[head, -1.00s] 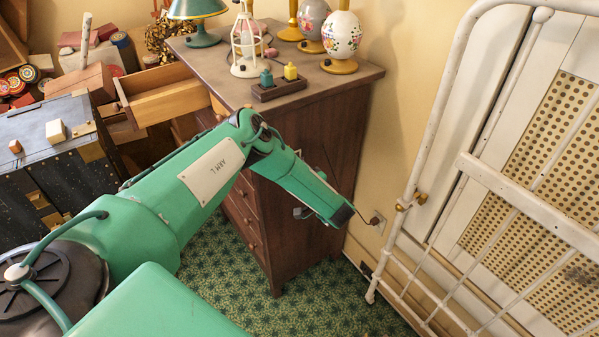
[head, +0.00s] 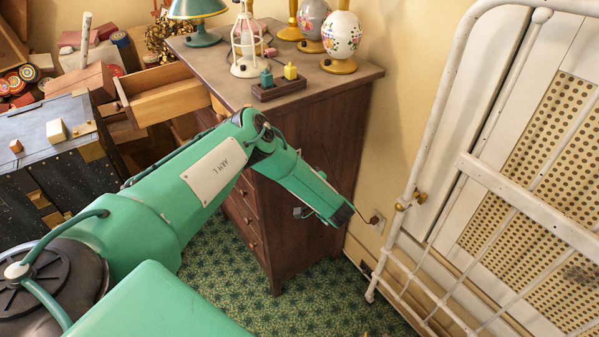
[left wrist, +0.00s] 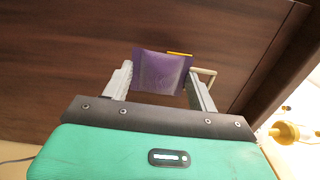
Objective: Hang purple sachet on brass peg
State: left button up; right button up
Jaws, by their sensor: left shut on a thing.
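The purple sachet (left wrist: 162,72) is between the two fingers of my left gripper (left wrist: 160,84) in the left wrist view. The gripper is shut on it, in front of a dark wooden panel. A thin yellow strip (left wrist: 180,54) shows at the sachet's top edge; I cannot tell whether it is the brass peg or part of the sachet. A pale loop (left wrist: 206,72) shows beside the sachet, near the right finger. In the head view my left arm reaches down beside the dresser's side; its fingers and the sachet are mostly hidden there. My right gripper is not in view.
The dresser (head: 313,140) carries lamps and a small block holder (head: 278,88) on top. An open drawer (head: 165,95) juts out at left. A white metal bed frame (head: 425,150) with brass-coloured fittings leans at right. Patterned floor is clear between them.

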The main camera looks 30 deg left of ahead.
pick_arm(q)
jog(key=shift+r, duration=0.2)
jog(key=s+d+r+p, duration=0.2)
jog(key=s+d+p, duration=0.1)
jog(key=d, duration=0.4)
jog(key=shift+r+p, duration=0.2)
jog(key=shift+p, duration=0.55)
dwell(0.6)
